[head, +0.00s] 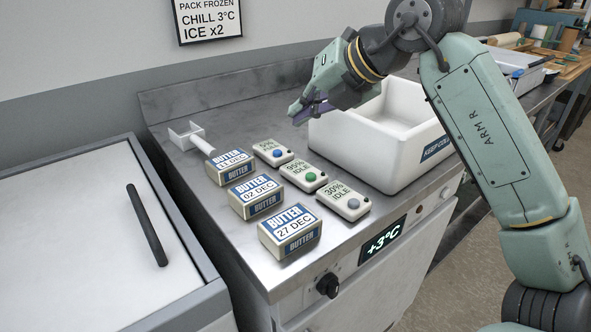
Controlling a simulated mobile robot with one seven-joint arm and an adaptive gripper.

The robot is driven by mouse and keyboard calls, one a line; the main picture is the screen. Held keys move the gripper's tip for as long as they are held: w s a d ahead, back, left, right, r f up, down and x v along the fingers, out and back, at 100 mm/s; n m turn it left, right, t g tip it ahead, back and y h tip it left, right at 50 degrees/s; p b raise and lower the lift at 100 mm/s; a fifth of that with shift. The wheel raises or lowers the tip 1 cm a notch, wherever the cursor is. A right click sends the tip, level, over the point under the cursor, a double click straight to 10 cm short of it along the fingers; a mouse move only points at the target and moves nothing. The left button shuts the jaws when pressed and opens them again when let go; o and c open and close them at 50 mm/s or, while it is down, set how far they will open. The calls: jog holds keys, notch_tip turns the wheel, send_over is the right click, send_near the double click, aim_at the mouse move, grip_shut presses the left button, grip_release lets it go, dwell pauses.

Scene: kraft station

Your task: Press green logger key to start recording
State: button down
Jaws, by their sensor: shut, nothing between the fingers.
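Three small pale loggers lie in a row on the steel counter (235,115). The middle logger (298,172) reads 95% IDLE and has a green key (311,177). The logger at the far end (265,147) has a blue key (276,155); its text is too small to read surely. The near logger (335,196) reads 30% IDLE and has a grey key (353,204). My gripper (296,117) is shut and empty. It is in the air beyond the loggers, by the left side of a white box, and touches no logger.
Three butter packs, dated 31 DEC (231,165), 02 DEC (254,194) and 27 DEC (290,230), stand left of the loggers. An open white box (345,140) stands to their right. A white scoop-like item (190,136) lies behind. A lidded chest (80,210) is at left.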

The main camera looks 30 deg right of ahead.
aim_at(314, 174)
jog(key=d, duration=0.1)
jog(key=s+d+h, duration=0.1)
jog(key=shift+d+f+m, duration=0.15)
jog(key=shift+d+m, duration=0.15)
jog(key=shift+m, duration=0.1)
notch_tip(314, 174, down, 9)
jog(key=b, duration=0.6)
dwell(1.3)
jog(key=shift+f+b, duration=0.35)
jog(key=shift+b, duration=0.2)
jog(key=shift+f+b, duration=0.5)
dwell(0.4)
jog(key=shift+r, duration=0.1)
jog(key=shift+r+p, duration=0.6)
jog(key=shift+r, duration=0.25)
